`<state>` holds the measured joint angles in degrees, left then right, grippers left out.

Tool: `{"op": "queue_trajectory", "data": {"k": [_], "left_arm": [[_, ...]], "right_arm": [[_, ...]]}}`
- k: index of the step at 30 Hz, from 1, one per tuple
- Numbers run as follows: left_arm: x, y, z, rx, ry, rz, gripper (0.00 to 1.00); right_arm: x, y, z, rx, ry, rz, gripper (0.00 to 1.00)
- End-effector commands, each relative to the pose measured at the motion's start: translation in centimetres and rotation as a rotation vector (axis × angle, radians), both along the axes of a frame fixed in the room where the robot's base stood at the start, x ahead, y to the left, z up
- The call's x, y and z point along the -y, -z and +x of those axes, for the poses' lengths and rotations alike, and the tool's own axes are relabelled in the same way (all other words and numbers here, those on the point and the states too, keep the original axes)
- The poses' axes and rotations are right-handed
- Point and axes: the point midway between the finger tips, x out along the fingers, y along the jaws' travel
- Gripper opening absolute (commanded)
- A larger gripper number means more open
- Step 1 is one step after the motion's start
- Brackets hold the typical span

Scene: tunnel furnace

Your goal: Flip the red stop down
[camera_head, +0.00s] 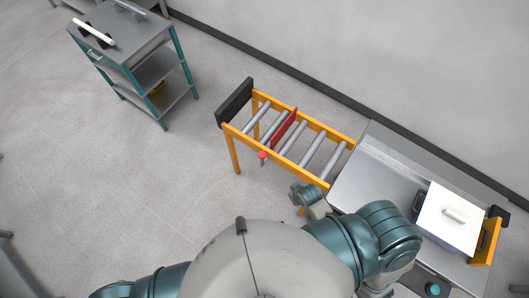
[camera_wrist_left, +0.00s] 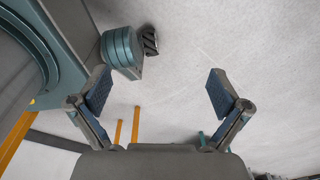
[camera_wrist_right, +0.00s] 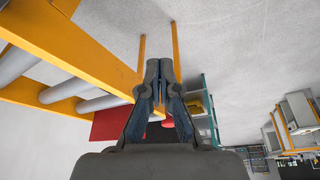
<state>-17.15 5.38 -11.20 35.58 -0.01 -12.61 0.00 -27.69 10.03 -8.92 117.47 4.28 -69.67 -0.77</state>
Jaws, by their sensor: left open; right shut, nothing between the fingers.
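The red stop (camera_head: 283,129) is a red plate lying across the roller conveyor between the grey rollers, and it appears to stand up above them. A red knob (camera_head: 262,154) is at its near end, by the orange side rail. In the right wrist view the red plate (camera_wrist_right: 112,124) shows below the rail, and part of the red knob (camera_wrist_right: 168,123) shows behind my fingers. My right gripper (camera_wrist_right: 159,68) is shut and empty, beside the orange rail; I cannot tell whether it touches anything. My left gripper (camera_wrist_left: 160,92) is open and empty over the floor.
The orange conveyor frame (camera_head: 322,180) has a black end block (camera_head: 234,102) and meets a steel table (camera_head: 358,196) at right. A white lidded box (camera_head: 449,215) stands on that table. A grey shelf cart (camera_head: 148,55) stands at upper left. Floor left of the conveyor is clear.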

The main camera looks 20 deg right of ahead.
Motion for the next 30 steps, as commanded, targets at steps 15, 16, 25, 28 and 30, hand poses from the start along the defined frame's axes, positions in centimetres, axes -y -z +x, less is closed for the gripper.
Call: {"op": "queue_trajectory", "data": {"k": [15,16,25,28,30], "left_arm": [[1.9,-0.8,-0.2,-0.003,0.002,-0.022,1.00],[1.7,-0.8,-0.2,-0.002,0.003,-0.020,1.00],[0.7,-0.8,-0.2,-0.003,0.000,-0.008,1.00],[0.7,-0.8,-0.2,-0.003,0.000,-0.008,1.00],[0.7,-0.8,-0.2,-0.002,0.000,-0.009,1.00]], "right_arm": [[-2.6,-11.5,12.3,0.403,-0.416,0.191,0.00],[-2.4,-11.6,12.7,0.415,-0.421,0.196,0.00],[-1.3,-12.0,14.1,0.451,-0.431,0.221,0.00],[-1.3,-12.0,14.1,0.451,-0.430,0.220,0.00],[-1.3,-12.0,14.1,0.450,-0.429,0.220,0.00]]}}
